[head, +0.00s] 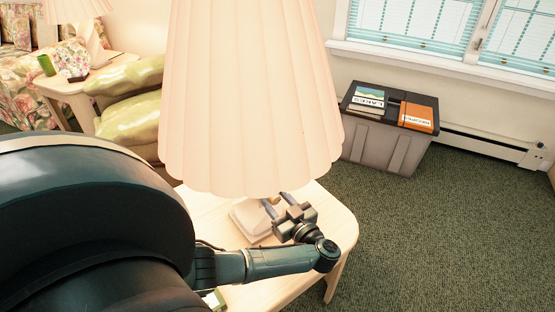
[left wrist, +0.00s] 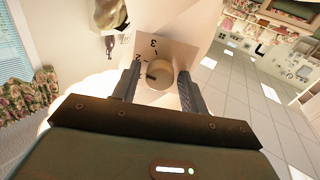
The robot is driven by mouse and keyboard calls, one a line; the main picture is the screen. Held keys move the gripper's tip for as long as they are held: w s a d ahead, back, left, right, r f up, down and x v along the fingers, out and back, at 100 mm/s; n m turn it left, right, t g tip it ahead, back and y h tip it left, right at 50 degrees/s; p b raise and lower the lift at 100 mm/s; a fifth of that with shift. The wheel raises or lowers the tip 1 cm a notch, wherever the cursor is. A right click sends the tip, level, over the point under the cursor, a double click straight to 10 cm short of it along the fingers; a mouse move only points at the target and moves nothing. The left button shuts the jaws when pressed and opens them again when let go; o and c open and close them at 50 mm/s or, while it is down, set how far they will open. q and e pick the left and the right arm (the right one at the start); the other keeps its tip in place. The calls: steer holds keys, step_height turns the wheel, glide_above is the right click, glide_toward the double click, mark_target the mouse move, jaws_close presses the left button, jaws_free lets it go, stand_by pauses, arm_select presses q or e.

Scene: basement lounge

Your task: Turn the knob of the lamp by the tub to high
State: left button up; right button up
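The lamp (head: 250,95) by the tub has a large, pale, pleated shade and a white base (head: 248,218), and stands on a light wooden side table (head: 335,220). The grey tub (head: 385,145) is to the right, on the carpet. In the left wrist view, a round beige knob (left wrist: 157,74) sits on a plate (left wrist: 180,52) with numbers; a 2 and a 3 are readable. A dark mark shows on the knob's left side. My left gripper (head: 276,203) is open, its fingertips (left wrist: 160,80) on either side of the knob; I cannot tell whether they touch it. My right gripper is out of view.
Books (head: 368,97) and an orange box (head: 416,117) lie on the tub's lid. A second lamp (head: 78,12) stands on another table at the back left, near an armchair with yellow-green cushions (head: 130,118). Carpet (head: 440,240) is clear at the right.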

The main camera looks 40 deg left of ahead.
arm_select(q)
steer(key=c, duration=0.8)
steer(key=shift+o, duration=0.2)
steer(key=m+p, duration=0.8)
steer(key=shift+d+m, duration=0.1)
steer(key=shift+m, duration=0.7)
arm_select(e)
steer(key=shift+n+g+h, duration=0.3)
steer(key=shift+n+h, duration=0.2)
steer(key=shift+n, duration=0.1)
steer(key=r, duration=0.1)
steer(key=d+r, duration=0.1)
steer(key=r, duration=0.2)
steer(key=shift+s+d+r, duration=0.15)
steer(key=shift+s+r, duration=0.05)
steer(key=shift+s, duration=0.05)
arm_select(q)
steer(key=shift+p, duration=0.3)
steer(key=o, duration=1)
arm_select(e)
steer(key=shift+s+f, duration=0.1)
